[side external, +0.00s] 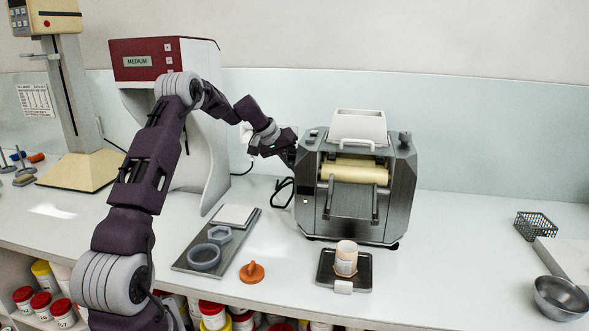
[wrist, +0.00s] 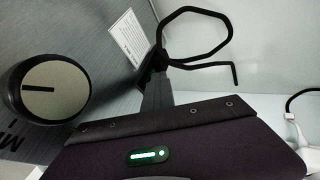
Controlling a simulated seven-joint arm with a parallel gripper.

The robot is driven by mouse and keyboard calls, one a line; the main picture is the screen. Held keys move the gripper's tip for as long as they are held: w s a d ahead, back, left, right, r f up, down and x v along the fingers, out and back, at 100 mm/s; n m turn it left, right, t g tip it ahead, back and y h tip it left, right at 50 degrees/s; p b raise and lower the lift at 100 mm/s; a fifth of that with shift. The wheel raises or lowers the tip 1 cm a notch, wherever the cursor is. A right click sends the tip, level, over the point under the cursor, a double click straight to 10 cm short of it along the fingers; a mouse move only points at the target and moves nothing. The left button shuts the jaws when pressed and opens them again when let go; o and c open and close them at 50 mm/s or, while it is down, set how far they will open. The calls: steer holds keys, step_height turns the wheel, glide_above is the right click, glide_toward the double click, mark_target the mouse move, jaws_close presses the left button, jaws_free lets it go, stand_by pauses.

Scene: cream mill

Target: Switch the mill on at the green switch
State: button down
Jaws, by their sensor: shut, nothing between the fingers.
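The mill (side external: 388,205) is a grey metal machine with cream rollers and a white hopper on top. In the side view my gripper (side external: 291,155) is at the mill's left side, high up; I cannot tell whether it touches. In the wrist view my gripper (wrist: 155,85) is shut and empty, its dark fingers in front of the mill's grey side panel (wrist: 95,45). A round black dial (wrist: 48,90) with a pale face and dark pointer line is at left, apart from the fingers. I cannot make out the green switch in either view.
A black cable (wrist: 225,30) loops beyond the fingers, near a white label (wrist: 127,38). A black tray (side external: 325,277) with a jar (side external: 346,258) stands before the mill. A red-topped machine (side external: 165,60) stands behind my arm. The bench at right is mostly clear.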

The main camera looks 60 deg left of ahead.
steer(key=shift+w+d+r, duration=0.1)
steer(key=shift+d+r, duration=0.05)
steer(key=shift+r, duration=0.45)
steer(key=s+a+r, duration=0.3)
steer(key=s+r, duration=0.5)
steer(key=shift+s+a+r, duration=0.25)
steer(key=shift+s+a, duration=0.1)
steer(key=shift+f, duration=0.1)
steer(key=shift+s+a+f, duration=0.15)
steer(key=shift+f, duration=0.45)
steer(key=shift+f, duration=0.1)
